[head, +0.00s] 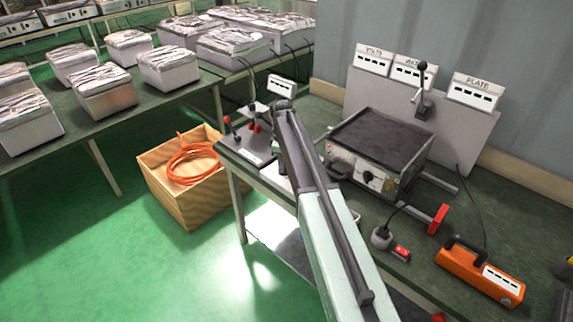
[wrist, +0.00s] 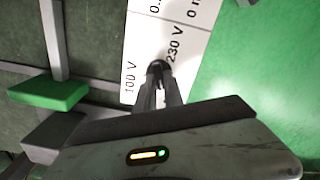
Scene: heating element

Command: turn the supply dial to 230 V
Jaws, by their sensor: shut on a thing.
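In the wrist view, my gripper (wrist: 158,84) is shut on a small dark knob (wrist: 156,67), which I take for the supply dial. The fingers cover most of it. It stands by a white label plate (wrist: 143,40) marked "100 V" to the left of the fingers and "230 V" just right of them. Other markings at the top edge are cut off. I cannot tell which mark the dial points to. In the head view, my arm ends at the table's far left corner, by a panel with red knobs (head: 256,128); the dial is hidden there.
A grey box with a dark top plate (head: 380,135) stands right of my arm. Plug (head: 381,237), red switch (head: 401,253) and orange instrument (head: 480,275) lie nearer. A wooden crate with orange cable (head: 185,190) stands on the floor to the left. Open green floor lies in front.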

